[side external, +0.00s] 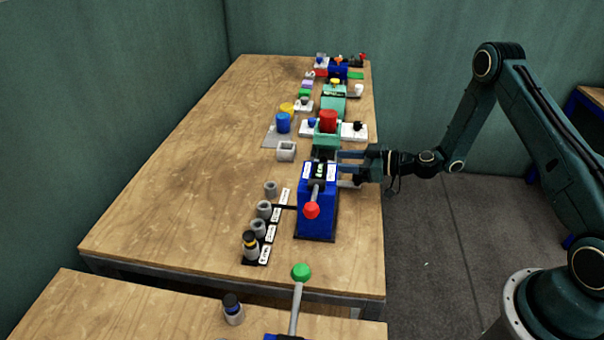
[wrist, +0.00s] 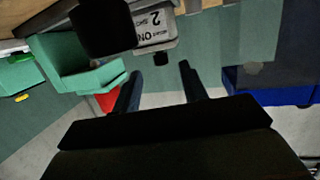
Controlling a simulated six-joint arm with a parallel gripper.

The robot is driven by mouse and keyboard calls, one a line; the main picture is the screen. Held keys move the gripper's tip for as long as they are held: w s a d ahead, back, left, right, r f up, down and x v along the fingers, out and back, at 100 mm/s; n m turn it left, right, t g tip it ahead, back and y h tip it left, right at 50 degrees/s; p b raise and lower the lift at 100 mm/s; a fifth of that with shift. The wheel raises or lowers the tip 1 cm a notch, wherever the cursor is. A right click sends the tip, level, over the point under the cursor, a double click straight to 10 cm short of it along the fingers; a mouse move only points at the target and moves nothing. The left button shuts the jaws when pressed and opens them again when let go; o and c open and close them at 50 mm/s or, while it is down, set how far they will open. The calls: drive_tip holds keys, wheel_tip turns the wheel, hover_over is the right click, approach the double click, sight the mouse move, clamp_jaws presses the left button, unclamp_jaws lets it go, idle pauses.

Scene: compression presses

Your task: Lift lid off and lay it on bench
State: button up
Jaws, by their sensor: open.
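I cannot make out for certain which part is the lid. My gripper (side external: 346,167) is open at the right edge of the bench (side external: 190,150), beside the blue press (side external: 318,222) with the red-knobbed lever (side external: 311,210). Its fingers point left toward the back of that press. In the wrist view the open fingers (wrist: 160,74) have nothing between them. A small black knob (wrist: 161,58) shows just beyond the tips, below a pale labelled box (wrist: 154,30). I cannot tell whether the fingers touch anything. A dark block (wrist: 102,26) hides part of the wrist view.
Several grey cups (side external: 264,208) stand left of the blue press. A grey square box (side external: 286,151), a blue cylinder (side external: 283,123) and a green press with a red cylinder (side external: 328,121) stand farther back. The left of the bench is clear.

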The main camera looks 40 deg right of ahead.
sight(324, 158)
drive_tip(key=shift+w+a+f, duration=0.1)
drive_tip(key=shift+w+a, duration=0.05)
drive_tip(key=shift+w, duration=0.15)
drive_tip(key=shift+x, duration=2.6)
drive_tip(key=shift+a, duration=0.1)
clamp_jaws()
